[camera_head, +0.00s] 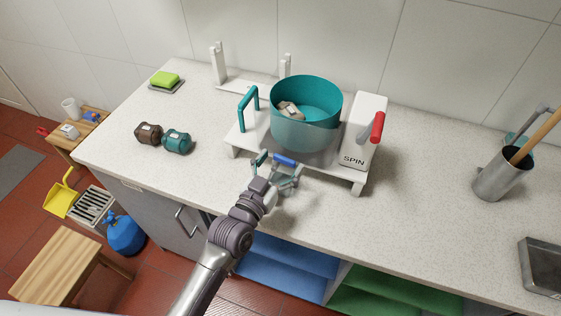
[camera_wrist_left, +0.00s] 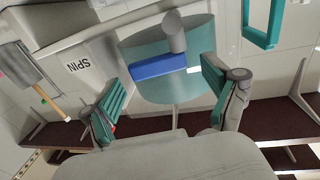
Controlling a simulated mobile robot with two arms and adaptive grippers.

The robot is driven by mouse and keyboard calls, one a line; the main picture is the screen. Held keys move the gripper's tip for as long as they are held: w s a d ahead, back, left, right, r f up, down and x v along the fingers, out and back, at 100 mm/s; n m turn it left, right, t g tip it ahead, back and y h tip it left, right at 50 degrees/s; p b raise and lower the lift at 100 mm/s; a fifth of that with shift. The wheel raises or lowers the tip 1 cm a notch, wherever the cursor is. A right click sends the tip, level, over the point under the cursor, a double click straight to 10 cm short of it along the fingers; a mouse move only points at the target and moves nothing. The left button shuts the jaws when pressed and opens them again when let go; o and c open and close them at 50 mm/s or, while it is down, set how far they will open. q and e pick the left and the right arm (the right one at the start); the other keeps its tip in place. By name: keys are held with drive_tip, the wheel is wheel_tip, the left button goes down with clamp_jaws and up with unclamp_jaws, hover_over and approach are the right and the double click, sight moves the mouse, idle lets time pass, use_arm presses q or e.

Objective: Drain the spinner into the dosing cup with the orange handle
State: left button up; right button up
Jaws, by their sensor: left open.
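The spinner is a white stand (camera_head: 238,140) marked SPIN, carrying a teal see-through drum (camera_head: 308,128) with a greyish-brown item inside. A red-handled lever (camera_head: 377,127) is on its right and a teal handle (camera_head: 247,104) on its left. A blue tap handle (camera_head: 285,160) shows at the drum's front; in the left wrist view the blue handle (camera_wrist_left: 158,66) joins a grey stub. My left gripper (camera_head: 279,170) is open at the spinner's front, its teal fingers on either side of the blue handle, not closed on it. I cannot make out a dosing cup with an orange handle. My right gripper is not in view.
Brown (camera_head: 148,133) and teal (camera_head: 177,141) containers stand left of the spinner. A green sponge (camera_head: 165,79) lies behind them. A metal utensil holder (camera_head: 497,178) and metal tray (camera_head: 541,267) are at right. Blue (camera_head: 285,270) and green (camera_head: 385,293) shelves lie below.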

use_arm(q)
drive_tip(key=shift+c, duration=0.3)
drive_tip(key=c, duration=1.1)
drive_tip(key=shift+d+r+n+y+p, duration=0.15)
drive_tip(key=shift+n+y+p, duration=0.2)
drive_tip(key=shift+p, duration=0.25)
drive_tip(key=shift+w+d+n+t+y+p, duration=0.1)
drive_tip(key=shift+n+t+y+p, duration=0.35)
drive_tip(key=shift+y, duration=0.3)
drive_tip(key=o, duration=1.2)
drive_tip(key=shift+c, duration=0.2)
